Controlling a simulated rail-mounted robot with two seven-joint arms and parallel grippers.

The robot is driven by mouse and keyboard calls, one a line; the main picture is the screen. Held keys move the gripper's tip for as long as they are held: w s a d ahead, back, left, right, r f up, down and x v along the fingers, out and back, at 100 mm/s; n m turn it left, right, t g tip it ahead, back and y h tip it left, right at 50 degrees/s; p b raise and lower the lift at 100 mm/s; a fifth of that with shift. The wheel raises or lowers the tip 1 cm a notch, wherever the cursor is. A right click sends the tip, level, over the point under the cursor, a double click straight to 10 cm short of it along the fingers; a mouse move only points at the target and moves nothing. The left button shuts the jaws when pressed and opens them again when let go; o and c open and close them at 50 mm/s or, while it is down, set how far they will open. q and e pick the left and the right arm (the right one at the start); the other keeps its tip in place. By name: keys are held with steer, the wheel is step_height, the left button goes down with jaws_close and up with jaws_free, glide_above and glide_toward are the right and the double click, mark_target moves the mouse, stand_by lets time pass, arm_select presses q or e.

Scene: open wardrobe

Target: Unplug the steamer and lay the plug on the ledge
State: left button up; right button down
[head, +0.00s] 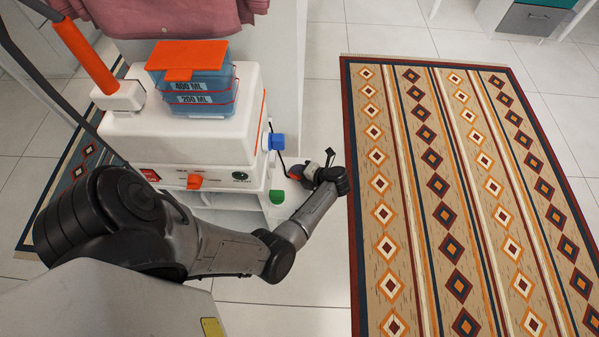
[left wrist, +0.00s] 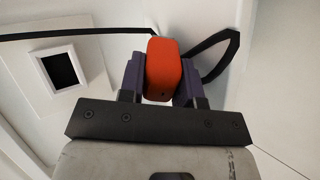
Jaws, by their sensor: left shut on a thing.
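My left gripper (head: 304,172) is beside the right side of the white steamer (head: 180,130). It is shut on an orange plug (left wrist: 165,68), which shows clearly between its two dark purple fingers in the left wrist view. In the head view the plug is small and mostly hidden by the gripper. A black cord (left wrist: 212,62) loops beside the plug and another stretch runs to the left. A white square frame with a black centre (left wrist: 65,68) is left of the plug, apart from it. I cannot tell for certain which surface is the ledge.
The steamer carries a blue water tank (head: 198,95) with an orange lid, and a blue knob (head: 277,141) on its right side. Pink clothing (head: 160,15) hangs behind it. A patterned rug (head: 450,190) lies to the right. Pale floor tiles (head: 325,100) are clear between.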

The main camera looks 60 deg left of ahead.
arm_select(q)
steer(key=o, duration=1)
steer(key=shift+c, duration=0.2)
steer(key=shift+o, duration=1.2)
steer(key=shift+s+f, duration=0.1)
steer(key=shift+f, duration=0.05)
steer(key=shift+c, duration=0.3)
